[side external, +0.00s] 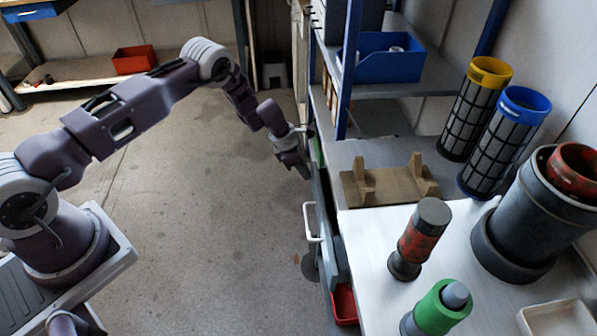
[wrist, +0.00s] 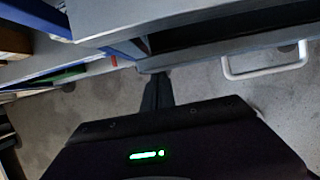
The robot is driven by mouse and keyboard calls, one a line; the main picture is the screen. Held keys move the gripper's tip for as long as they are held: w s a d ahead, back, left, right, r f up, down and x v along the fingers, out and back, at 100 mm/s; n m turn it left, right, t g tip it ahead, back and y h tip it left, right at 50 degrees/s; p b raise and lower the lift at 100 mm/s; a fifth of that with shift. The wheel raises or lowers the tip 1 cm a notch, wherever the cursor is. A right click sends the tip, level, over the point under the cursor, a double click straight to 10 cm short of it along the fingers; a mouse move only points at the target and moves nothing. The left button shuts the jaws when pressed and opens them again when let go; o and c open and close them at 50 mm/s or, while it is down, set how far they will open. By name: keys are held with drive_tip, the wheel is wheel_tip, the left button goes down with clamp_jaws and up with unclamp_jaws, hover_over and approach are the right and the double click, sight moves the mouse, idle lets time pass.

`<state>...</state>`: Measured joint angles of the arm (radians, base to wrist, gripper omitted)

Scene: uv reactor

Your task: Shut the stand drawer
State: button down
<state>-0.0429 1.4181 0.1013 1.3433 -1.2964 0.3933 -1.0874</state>
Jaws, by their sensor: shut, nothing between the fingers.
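The stand drawer has a grey front (wrist: 215,51) with a white bar handle (wrist: 265,73) in the wrist view. A dark gap shows between this front and the bench edge, so the drawer stands part way out. In the side external view its white handle (side external: 309,224) sticks out left of the bench. My gripper (side external: 304,172) is shut and empty, pointing down beyond the handle, by the drawer's far end. In the wrist view the dark fingers (wrist: 157,88) are near the left end of the front, left of the handle. I cannot tell whether they touch it.
A blue shelf post (side external: 349,65) and shelving with a blue bin (side external: 388,66) stand close to my gripper. The bench top (side external: 375,245) holds a wooden cradle (side external: 390,186), cylinders and filters. A red bin (side external: 344,304) sits below. The floor at left is clear.

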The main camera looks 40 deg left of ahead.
drive_tip(key=shift+a, duration=0.1)
idle(0.3)
drive_tip(key=s+a+r, duration=0.5)
drive_tip(key=r, duration=0.4)
drive_tip(key=s+a+f+g+y, duration=0.1)
drive_tip(key=s+f, duration=0.3)
drive_tip(key=s, duration=0.4)
drive_tip(key=s+a+f+g+y, duration=0.15)
drive_tip(key=s+f, duration=0.25)
drive_tip(key=s, duration=0.5)
drive_tip(key=s+d+r+t+h, duration=0.2)
drive_tip(key=d+r+t+h, duration=0.4)
drive_tip(key=d, duration=0.6)
drive_tip(key=w+d+f+g+y, duration=0.1)
drive_tip(key=w+d+f, duration=0.5)
drive_tip(key=w+f, duration=0.1)
drive_tip(key=shift+d, duration=0.25)
